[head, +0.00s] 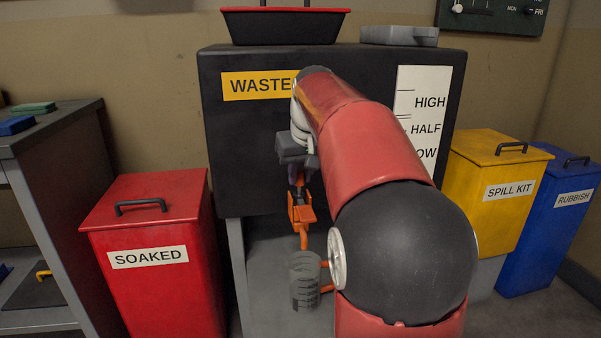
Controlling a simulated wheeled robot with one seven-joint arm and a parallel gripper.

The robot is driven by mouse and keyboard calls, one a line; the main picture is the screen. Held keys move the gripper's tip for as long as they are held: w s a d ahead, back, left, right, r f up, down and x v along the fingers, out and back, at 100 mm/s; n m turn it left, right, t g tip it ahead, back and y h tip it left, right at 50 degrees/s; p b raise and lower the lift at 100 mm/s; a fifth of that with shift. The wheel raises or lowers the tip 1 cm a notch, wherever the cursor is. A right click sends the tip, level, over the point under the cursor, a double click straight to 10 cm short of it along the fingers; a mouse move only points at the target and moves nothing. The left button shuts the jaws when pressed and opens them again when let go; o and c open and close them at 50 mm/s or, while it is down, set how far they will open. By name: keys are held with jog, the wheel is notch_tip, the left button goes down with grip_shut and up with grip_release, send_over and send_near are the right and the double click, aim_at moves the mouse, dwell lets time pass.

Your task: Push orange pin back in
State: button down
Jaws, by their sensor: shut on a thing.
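My gripper (299,176) reaches down in front of the black waste tank (250,140). Its fingers are shut on a small orange piece, which looks like the orange pin (299,183), at the top of an orange fitting (301,212) on the tank's front. The fingers and my arm hide much of the pin, so how far in it sits cannot be told. An orange spout runs down from the fitting towards a clear, marked jug (304,281) with an orange handle. The jug is partly behind my arm.
A red SOAKED bin (150,285) stands left, beside a grey shelf unit (60,180). A yellow SPILL KIT bin (490,215) and blue RUBBISH bin (555,240) stand right. A red-rimmed black tray (285,28) and grey case (399,36) lie on the tank.

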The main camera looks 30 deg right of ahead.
jog(key=shift+f+b, duration=0.75)
jog(key=shift+f, duration=0.45)
dwell(0.3)
jog(key=c, duration=1.2)
grip_release()
jog(key=shift+r, duration=0.1)
jog(key=p+v, duration=0.2)
jog(key=v, duration=0.5)
jog(key=s+a+f+n+p, duration=0.1)
jog(key=s+a+f, duration=0.4)
jog(key=s+a, duration=0.6)
jog(key=shift+n+t+y, duration=0.3)
jog(key=shift+n+t, duration=0.1)
jog(key=shift+t, duration=0.2)
jog(key=s+a+f, duration=0.1)
jog(key=s+f, duration=0.2)
jog(key=s, duration=0.1)
jog(key=s+a+f, duration=0.1)
jog(key=s+f, duration=0.3)
jog(key=s+a+f+p, duration=0.1)
jog(key=s+a+f, duration=0.1)
jog(key=s+f, duration=0.1)
jog(key=shift+s+f, duration=0.35)
jog(key=shift+s, duration=0.2)
